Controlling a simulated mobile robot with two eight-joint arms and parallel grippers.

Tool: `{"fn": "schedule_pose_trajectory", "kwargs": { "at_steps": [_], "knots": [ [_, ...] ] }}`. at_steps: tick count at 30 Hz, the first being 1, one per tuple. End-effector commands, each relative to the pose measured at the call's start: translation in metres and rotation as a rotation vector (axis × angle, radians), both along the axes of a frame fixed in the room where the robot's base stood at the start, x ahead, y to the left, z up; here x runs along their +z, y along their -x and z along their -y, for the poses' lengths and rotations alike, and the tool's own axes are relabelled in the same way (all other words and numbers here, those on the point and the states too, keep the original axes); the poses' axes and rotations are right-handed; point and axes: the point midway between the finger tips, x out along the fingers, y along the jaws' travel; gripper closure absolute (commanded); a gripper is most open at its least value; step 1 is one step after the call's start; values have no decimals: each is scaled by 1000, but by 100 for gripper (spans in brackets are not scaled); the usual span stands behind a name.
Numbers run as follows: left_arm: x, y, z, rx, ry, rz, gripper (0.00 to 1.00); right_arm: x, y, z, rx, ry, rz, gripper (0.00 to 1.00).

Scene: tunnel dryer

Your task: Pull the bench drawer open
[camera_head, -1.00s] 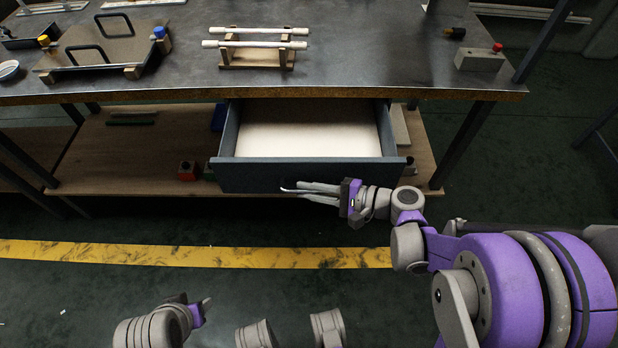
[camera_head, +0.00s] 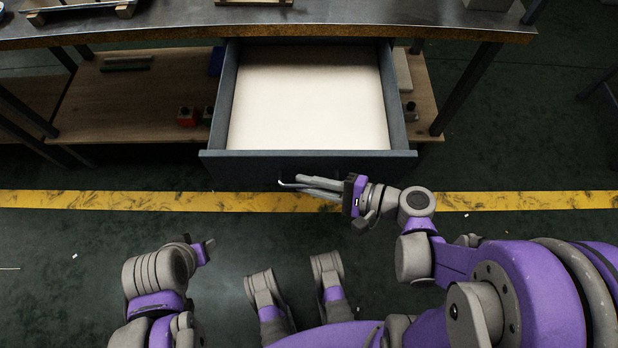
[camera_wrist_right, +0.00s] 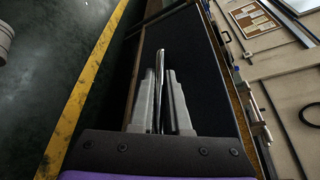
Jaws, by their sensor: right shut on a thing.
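The bench drawer (camera_head: 310,101) stands well out from under the bench top, and its pale, empty floor shows. Its dark front panel (camera_head: 240,170) faces me, and it also fills the middle of the right wrist view (camera_wrist_right: 198,70). My right gripper (camera_head: 298,184) is at the front of the drawer, shut on the drawer handle (camera_wrist_right: 160,62), a thin metal bar between its two fingers. Most of the handle is hidden by the fingers in the head view. My left gripper (camera_head: 205,250) hangs low over the floor at the lower left, away from the drawer; its jaw opening is unclear.
The bench top (camera_head: 400,22) runs across the top of the view. A dark bench leg (camera_head: 467,88) stands right of the drawer. The floor with the yellow stripe (camera_head: 100,200) is clear before the bench.

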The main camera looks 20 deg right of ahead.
Motion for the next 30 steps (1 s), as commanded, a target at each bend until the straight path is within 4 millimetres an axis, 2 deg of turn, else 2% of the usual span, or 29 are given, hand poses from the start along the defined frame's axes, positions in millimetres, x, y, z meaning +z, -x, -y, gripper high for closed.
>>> {"fn": "schedule_pose_trajectory", "kwargs": {
  "at_steps": [2,3,5,20,25,30],
  "knots": [
    [0,0,0,0,0,0,50,0,0,0,0,0,0,100],
    [0,0,0,0,0,0,50,0,0,0,0,0,0,82],
    [0,0,0,0,0,0,50,0,0,0,0,0,0,73],
    [1,0,0,0,0,0,50,1,1,3,-1,1,0,73],
    [4,0,0,0,0,1,50,5,10,17,-5,1,0,73],
    [9,1,0,0,0,3,50,11,26,41,-8,2,0,73]
  ]
}}
